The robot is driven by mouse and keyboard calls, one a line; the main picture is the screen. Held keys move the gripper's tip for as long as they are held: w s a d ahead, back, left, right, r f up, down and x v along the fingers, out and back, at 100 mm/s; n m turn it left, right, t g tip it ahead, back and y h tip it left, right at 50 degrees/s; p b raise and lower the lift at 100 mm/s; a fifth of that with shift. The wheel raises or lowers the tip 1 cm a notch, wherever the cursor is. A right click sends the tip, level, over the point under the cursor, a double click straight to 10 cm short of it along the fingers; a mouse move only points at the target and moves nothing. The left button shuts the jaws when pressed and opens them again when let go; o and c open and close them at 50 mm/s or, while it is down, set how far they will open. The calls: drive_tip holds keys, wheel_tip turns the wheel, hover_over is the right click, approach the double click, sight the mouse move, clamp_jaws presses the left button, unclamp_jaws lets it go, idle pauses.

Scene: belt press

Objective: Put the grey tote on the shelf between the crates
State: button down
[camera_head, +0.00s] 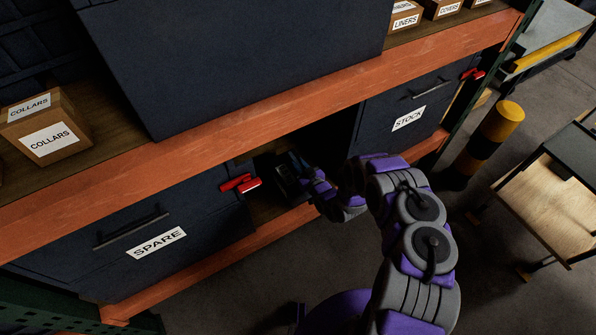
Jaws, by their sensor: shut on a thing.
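My gripper (291,178) reaches into the dark gap between two navy crates on the lower shelf (262,209). It is shut on a dark thing there, which appears to be the grey tote; its outline is lost in shadow and behind my gripper. The crate marked SPARE (190,212) stands left of the gap. The crate marked STOCK (428,100) stands right of it. I cannot tell whether the tote rests on the shelf boards or touches either crate.
An orange beam (280,97) runs close above the gap. Red latches show by SPARE (240,183) and STOCK (473,74). A big navy box (230,50) and a COLLARS carton (47,128) sit above. A yellow-black post (492,135) and wooden table (555,190) stand right.

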sight(293, 175)
drive_tip(key=shift+w+f, duration=0.1)
drive_tip(key=shift+f, duration=0.1)
drive_tip(key=shift+a+f+b, duration=0.2)
drive_tip(key=shift+f+b, duration=0.2)
drive_tip(key=shift+f, duration=0.4)
drive_tip(key=shift+a+f+b, duration=0.15)
drive_tip(key=shift+f+b, duration=0.2)
drive_tip(key=shift+f, duration=0.4)
drive_tip(key=c, duration=1)
unclamp_jaws()
drive_tip(key=shift+d, duration=0.2)
drive_tip(key=shift+o, duration=0.2)
